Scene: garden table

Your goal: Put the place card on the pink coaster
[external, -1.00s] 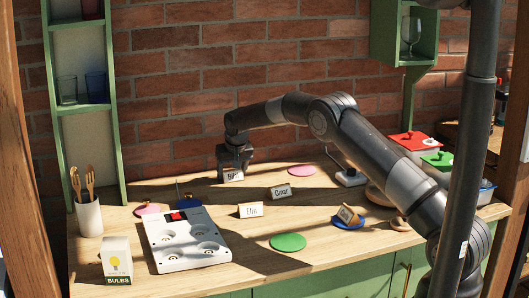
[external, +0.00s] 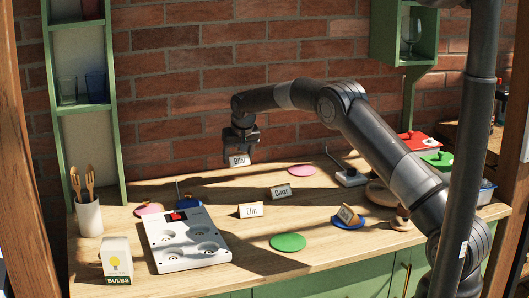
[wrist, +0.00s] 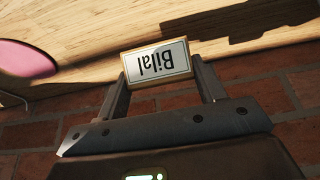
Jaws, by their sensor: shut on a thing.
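My gripper (external: 240,148) is shut on the place card reading "Bilal" (external: 239,160) and holds it in the air above the back of the table, near the brick wall. In the wrist view the card (wrist: 158,62) sits between the two fingers, its lettering upside down. A flat, bare pink coaster (external: 302,170) lies on the table to the right of the held card. A pink disc also shows at the left edge of the wrist view (wrist: 24,58).
Cards "Omar" (external: 281,192) and "Elin" (external: 251,210) stand on the wood. Another card (external: 346,215) is on a blue coaster (external: 347,226). A green coaster (external: 288,242) is bare. A white panel (external: 187,241) lies left; a switch box (external: 350,177) sits right of the pink coaster.

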